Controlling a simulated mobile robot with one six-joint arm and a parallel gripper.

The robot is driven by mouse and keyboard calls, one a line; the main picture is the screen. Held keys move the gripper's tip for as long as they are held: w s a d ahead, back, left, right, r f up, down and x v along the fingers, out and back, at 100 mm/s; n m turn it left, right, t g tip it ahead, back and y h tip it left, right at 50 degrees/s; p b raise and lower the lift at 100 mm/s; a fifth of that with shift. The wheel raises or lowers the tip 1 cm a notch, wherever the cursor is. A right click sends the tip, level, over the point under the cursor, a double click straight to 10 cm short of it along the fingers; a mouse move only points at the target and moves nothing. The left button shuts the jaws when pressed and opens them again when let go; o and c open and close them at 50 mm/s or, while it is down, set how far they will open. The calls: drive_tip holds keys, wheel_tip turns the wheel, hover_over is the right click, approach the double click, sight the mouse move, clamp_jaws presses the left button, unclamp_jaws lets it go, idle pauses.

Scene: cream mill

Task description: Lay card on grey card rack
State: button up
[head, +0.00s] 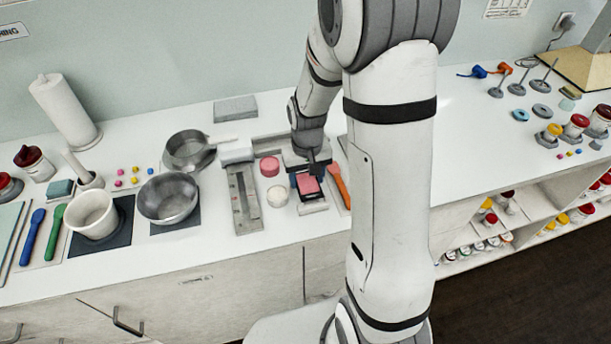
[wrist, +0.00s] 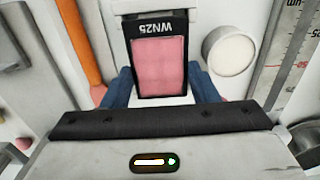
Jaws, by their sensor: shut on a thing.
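The card (wrist: 159,66) has a pink face, a black border and the label WN25, upside down in the wrist view. My gripper (wrist: 160,88) is shut on it, with a blue finger at each side. In the head view the card (head: 308,185) shows just below my gripper (head: 308,174), over the bench's front part. A pale piece (head: 313,208) lies at its near edge; whether the card touches it is unclear. A flat grey block (head: 235,108) lies near the wall, possibly the grey card rack; I cannot tell for sure.
A grey gauge with a scale (head: 243,200), a pink puck (head: 269,166) and a white puck (head: 277,196) are left of the card. An orange spatula (head: 340,186) is to its right. Metal bowls (head: 167,198) and a mortar (head: 93,213) stand farther left.

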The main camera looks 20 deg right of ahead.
drive_tip(key=shift+s+f, duration=0.1)
drive_tip(key=shift+f, duration=0.05)
drive_tip(key=shift+f+b, duration=0.5)
drive_tip(key=shift+b, duration=0.05)
drive_tip(key=o, duration=0.9)
drive_tip(key=shift+r, duration=0.1)
drive_tip(key=shift+o, duration=0.2)
drive_tip(key=shift+r+p, duration=0.2)
drive_tip(key=shift+p, duration=0.15)
